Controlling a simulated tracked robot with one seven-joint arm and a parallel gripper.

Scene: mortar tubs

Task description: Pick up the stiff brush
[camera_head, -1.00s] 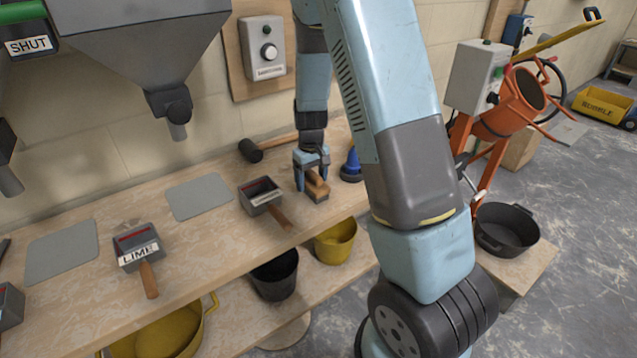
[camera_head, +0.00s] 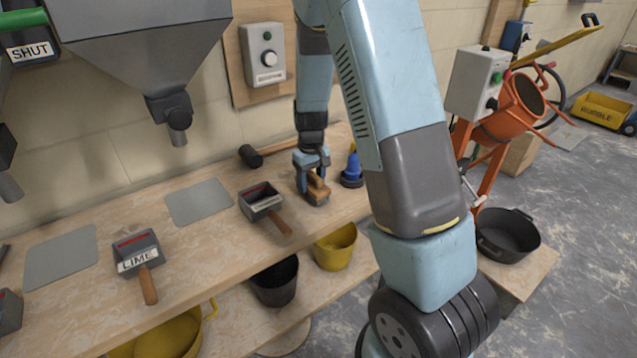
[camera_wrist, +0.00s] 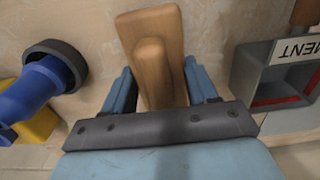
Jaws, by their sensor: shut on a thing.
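The stiff brush (camera_head: 318,189) has a brown wooden body and sits at the bench's front edge, right of the cement scoop. In the wrist view the brush (camera_wrist: 150,40) shows as a wooden block with a raised wooden grip. My gripper (camera_head: 312,180) points down over it and is shut on the brush, with a blue finger on each side of the grip in the wrist view (camera_wrist: 155,90). Its bristles are mostly hidden. I cannot tell whether the brush is clear of the bench top.
The cement scoop (camera_head: 262,202) is just left of the brush, and a blue tool with a dark round base (camera_head: 352,172) is close on its right. A mallet (camera_head: 251,156) lies behind. A lime scoop (camera_head: 138,254) is further left. Buckets (camera_head: 335,248) stand below.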

